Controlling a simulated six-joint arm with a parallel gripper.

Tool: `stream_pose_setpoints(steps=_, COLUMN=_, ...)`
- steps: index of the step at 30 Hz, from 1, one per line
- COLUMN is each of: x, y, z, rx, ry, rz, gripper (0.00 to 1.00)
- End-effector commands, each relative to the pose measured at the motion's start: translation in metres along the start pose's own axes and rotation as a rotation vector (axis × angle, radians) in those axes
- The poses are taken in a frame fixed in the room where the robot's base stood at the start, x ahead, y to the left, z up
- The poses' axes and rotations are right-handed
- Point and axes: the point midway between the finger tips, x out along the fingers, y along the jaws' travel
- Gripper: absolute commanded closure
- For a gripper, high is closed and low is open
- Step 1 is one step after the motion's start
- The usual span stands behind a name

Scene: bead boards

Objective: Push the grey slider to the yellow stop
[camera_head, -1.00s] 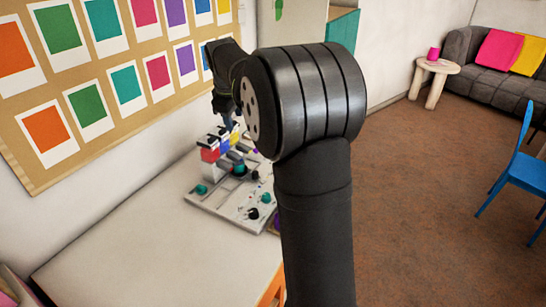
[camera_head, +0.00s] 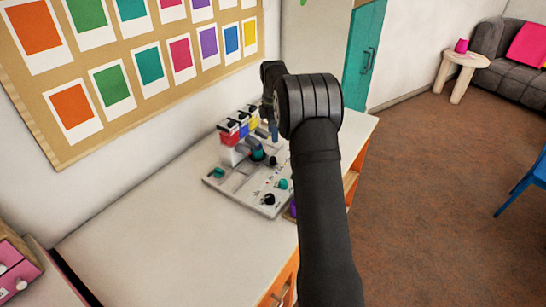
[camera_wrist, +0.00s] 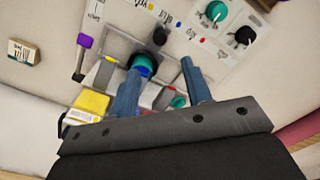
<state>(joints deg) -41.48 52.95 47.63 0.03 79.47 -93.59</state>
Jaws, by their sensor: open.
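My gripper (camera_wrist: 163,68) is open, with blue fingers spread low over the board. In the head view its fingertips (camera_head: 274,130) show just right of the coloured blocks. A dark upright piece with a blue and green base (camera_wrist: 143,64) stands close to the left fingertip. A grey bar with a yellow end (camera_wrist: 104,74) lies left of that finger; I cannot tell if it is the grey slider and its yellow stop. A yellow block (camera_wrist: 92,102) is near the gripper body, partly hidden. The light grey board (camera_head: 238,191) lies on the table.
A black knob (camera_wrist: 159,36) stands beyond the fingers, with a teal knob (camera_wrist: 216,11) and another black knob (camera_wrist: 245,35) to the right. A purple-topped lever (camera_wrist: 84,41) is at left. The white table (camera_head: 170,235) is clear in front of the board.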

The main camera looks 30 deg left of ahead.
Motion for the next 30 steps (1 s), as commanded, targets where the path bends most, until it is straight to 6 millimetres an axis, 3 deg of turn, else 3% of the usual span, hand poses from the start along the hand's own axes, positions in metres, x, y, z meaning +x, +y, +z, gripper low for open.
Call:
stream_pose_setpoints(steps=9, x=0.071, y=-0.001, z=0.0, rx=0.0, ry=0.001, rz=-0.003, gripper=0.55)
stream_pose_setpoints(steps=15, x=0.102, y=0.0, z=0.0, rx=0.0, ry=0.001, rz=0.0, gripper=0.55)
stream_pose_setpoints(steps=21, x=0.116, y=0.0, z=0.0, rx=0.0, ry=0.001, rz=0.0, gripper=0.55)
stream_pose_setpoints(steps=29, x=0.117, y=0.0, z=0.0, rx=0.0, ry=0.001, rz=0.001, gripper=0.55)
stream_pose_setpoints(steps=30, x=0.117, y=0.0, z=0.0, rx=0.0, ry=0.001, rz=0.001, gripper=0.59)
